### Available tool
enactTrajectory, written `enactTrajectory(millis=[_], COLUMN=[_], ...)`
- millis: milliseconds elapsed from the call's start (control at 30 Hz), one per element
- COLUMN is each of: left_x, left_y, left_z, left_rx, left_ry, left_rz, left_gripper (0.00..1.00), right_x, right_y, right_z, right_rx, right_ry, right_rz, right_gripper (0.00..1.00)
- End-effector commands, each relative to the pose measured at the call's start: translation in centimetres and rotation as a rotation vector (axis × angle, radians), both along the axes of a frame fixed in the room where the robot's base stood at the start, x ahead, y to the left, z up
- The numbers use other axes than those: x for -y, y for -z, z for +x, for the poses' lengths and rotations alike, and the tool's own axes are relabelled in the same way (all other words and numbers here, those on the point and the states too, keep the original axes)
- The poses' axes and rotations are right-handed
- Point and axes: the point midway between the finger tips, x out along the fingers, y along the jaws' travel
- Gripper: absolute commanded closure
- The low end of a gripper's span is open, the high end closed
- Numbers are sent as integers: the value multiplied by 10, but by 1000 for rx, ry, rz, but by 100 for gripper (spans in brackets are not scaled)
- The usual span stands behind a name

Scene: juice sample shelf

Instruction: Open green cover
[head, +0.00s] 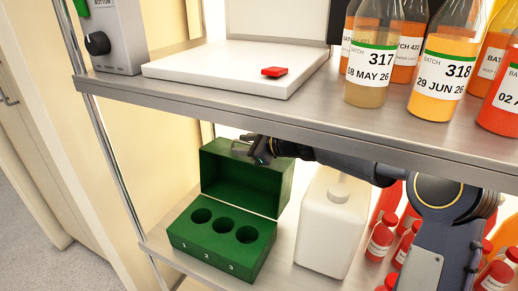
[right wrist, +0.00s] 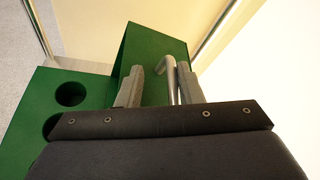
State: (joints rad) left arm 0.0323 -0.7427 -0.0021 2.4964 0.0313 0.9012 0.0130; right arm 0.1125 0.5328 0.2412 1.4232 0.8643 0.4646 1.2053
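The green box (head: 222,238) stands on the lower shelf, with several round holes in its top, numbered 1, 2, 3 on the front. Its green cover (head: 243,182) stands up at the back, swung open. In the right wrist view the cover (right wrist: 152,48) lies beyond the fingers, with a bent metal handle (right wrist: 171,72). My right gripper (head: 243,147) is at the cover's upper edge. Its fingers (right wrist: 160,85) are apart, with the handle between them, closer to the right finger. My left gripper is not in view.
The upper shelf (head: 245,105) lies just above my right arm. A white jug (head: 330,225) stands right of the box, with small red-capped bottles (head: 381,237) beyond it. Large juice bottles (head: 373,60) and a white board (head: 215,65) with a red piece (head: 274,71) are above.

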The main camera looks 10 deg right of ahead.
Motion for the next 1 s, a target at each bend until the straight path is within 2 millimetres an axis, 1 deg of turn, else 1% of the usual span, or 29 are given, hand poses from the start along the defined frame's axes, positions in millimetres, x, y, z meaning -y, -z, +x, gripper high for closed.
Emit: enactTrajectory(millis=[167, 200, 300, 500, 600, 800, 1000], left_x=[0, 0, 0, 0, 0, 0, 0], left_y=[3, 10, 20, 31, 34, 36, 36], left_z=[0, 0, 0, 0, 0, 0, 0], left_rx=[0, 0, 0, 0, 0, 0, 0], left_ry=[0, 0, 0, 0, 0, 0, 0], left_rz=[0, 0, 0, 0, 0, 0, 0], left_gripper=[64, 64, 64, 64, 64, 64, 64], right_x=[20, 28, 45, 75, 86, 97, 98], right_y=[-9, -5, -4, -6, -7, -8, -8], right_z=[-21, -27, -46, -79, -91, -104, -105], right_rx=[1, 0, 1, 2, -1, -1, -1], right_ry=[2, 3, 5, 4, 4, 0, -1], right_rz=[-2, -3, -2, -2, -1, -1, 0], right_gripper=[68, 68, 68, 68, 68, 68, 68])
